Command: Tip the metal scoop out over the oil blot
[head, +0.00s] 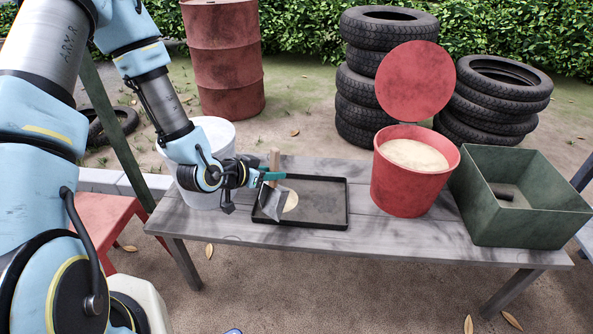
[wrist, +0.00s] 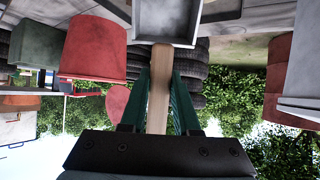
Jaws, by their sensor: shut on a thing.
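My gripper (head: 271,175) is shut on the wooden handle (wrist: 160,85) of the metal scoop (head: 269,204). The handle points up and the grey pan hangs steeply tilted over the left part of a black shallow tray (head: 335,222). In the wrist view the scoop's pan (wrist: 166,22) shows bare grey metal, with no load visible in the part in view. A round cream-coloured patch (head: 291,201) shows just right of the pan, at the tray. I cannot make out a distinct oil blot; the tray floor is dark around the patch, and the pan hides some of it.
The tray lies on a grey plank bench (head: 240,230). A white bucket (head: 215,135) stands left, behind my wrist. A red bucket (head: 400,190) of pale granules, its round lid (head: 415,80) raised behind, and a green bin (head: 500,220) stand right. The bench front is clear.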

